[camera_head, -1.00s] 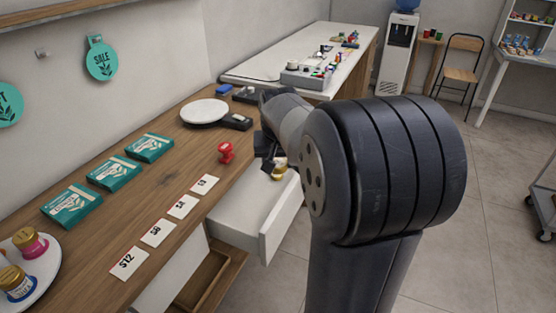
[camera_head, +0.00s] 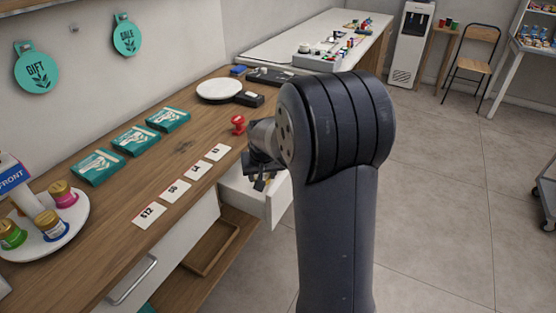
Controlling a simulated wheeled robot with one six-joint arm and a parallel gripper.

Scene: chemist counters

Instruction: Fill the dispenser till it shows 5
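My gripper (camera_head: 258,182) is small and dark, by the inner side of an open white drawer (camera_head: 272,208) below the counter's front edge. My own arm hides part of it, and its fingers are too small to tell open from shut. A bit of something yellow shows beside it at the drawer, mostly hidden. No dispenser with a readable number shows. A grey box with several coloured pieces (camera_head: 318,60) stands on the white back counter, and a white water cooler (camera_head: 408,55) stands behind; I cannot tell whether either is the dispenser.
The wooden counter (camera_head: 110,225) holds teal boxes (camera_head: 135,140), price cards (camera_head: 172,192), a red stamp-like object (camera_head: 238,124), a round white plate (camera_head: 219,89) and a tray of coloured jars (camera_head: 75,217). A chair (camera_head: 475,60) stands at the back.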

